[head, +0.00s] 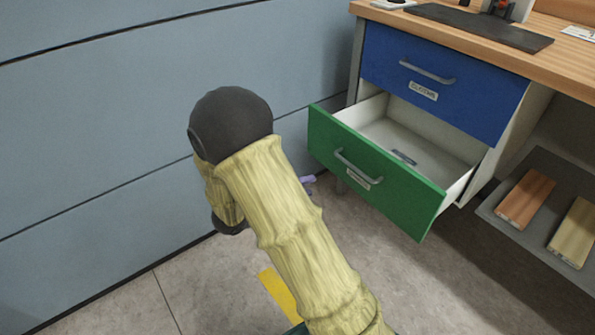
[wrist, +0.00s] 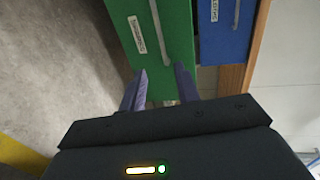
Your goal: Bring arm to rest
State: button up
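My arm (head: 285,225), in a pale yellow sleeve with a dark elbow, reaches across the middle of the head view. My gripper (wrist: 161,70) shows in the wrist view with its two purple fingers apart and nothing visible held between them. The fingers point toward the front of the green drawer (wrist: 165,30); whether they touch it I cannot tell. In the head view only a small purple bit of the gripper (head: 307,181) shows beside the drawer's left end; the arm hides the rest.
The green drawer (head: 375,180) is pulled open, with a small dark item (head: 404,157) inside. The blue drawer (head: 440,82) above is shut. A wooden worktop (head: 460,45) is on top. A low shelf (head: 545,215) holds blocks at right. A grey wall (head: 90,120) stands left.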

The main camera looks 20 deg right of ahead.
jog(key=w+a+r+n+t+y+p, duration=0.45)
jog(key=n+y, duration=0.75)
jog(key=n, duration=0.4)
jog(key=s+r+n+g+y+p, duration=0.1)
jog(key=s+r+n+g+p, duration=0.2)
jog(key=s+n, duration=0.6)
jog(key=s+r+n+g+y+p, duration=0.15)
jog(key=s+n+g, duration=0.25)
jog(key=s+n, duration=0.45)
notch_tip(320, 180, up, 38)
jog(key=s+m+p, duration=0.1)
jog(key=p, duration=3.5)
jog(key=shift+d+f, duration=0.15)
jog(key=shift+d, duration=0.15)
jog(key=shift+s+m, duration=0.1)
jog(key=shift+m, duration=0.15)
